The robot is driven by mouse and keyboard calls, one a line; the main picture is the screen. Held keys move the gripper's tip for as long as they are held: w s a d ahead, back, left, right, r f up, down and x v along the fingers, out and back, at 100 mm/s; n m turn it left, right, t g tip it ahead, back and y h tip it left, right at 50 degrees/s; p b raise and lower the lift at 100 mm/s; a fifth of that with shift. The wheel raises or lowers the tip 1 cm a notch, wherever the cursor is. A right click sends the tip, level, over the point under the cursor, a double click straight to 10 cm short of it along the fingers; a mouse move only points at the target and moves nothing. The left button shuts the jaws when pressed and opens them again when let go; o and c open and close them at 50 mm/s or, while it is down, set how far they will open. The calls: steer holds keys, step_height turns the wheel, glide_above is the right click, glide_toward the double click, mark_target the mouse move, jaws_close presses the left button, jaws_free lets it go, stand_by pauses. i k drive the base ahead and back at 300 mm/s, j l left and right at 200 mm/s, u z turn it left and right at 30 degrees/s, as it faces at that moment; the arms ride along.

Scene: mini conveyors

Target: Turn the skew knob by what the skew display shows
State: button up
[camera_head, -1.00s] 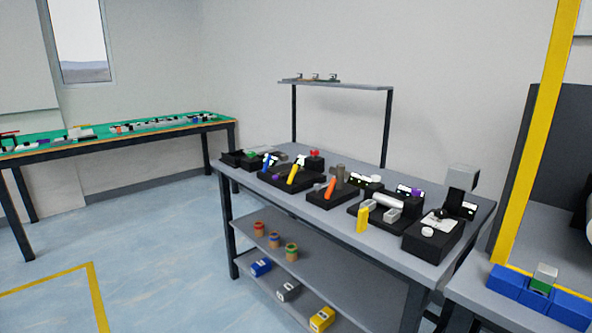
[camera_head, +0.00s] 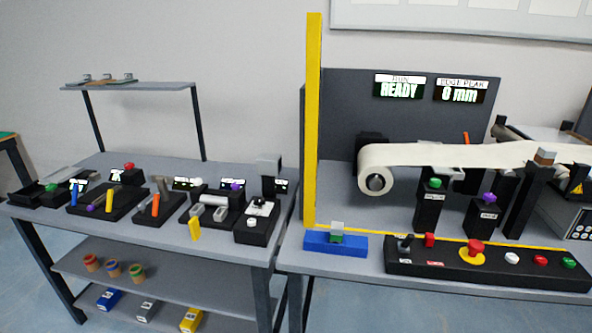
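No display that reads as skew is legible. On the grey back panel, one display (camera_head: 399,88) reads READY, and another (camera_head: 459,92) appears to read 6 mm under a small, blurred title. Two black posts stand below the white web: one carries a green knob (camera_head: 434,183), the other a purple knob (camera_head: 488,198). Their small white labels are too small to read, so I cannot tell which knob is the skew knob. My gripper is not in view.
A white roll (camera_head: 375,182) feeds a web to the right. A black control panel (camera_head: 520,275) with a lever and coloured buttons lies along the front edge. A yellow upright (camera_head: 312,120) separates this station from the left table (camera_head: 225,243), which holds several small devices.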

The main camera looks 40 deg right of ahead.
mark_target(488, 197)
steer(key=z, duration=1.65)
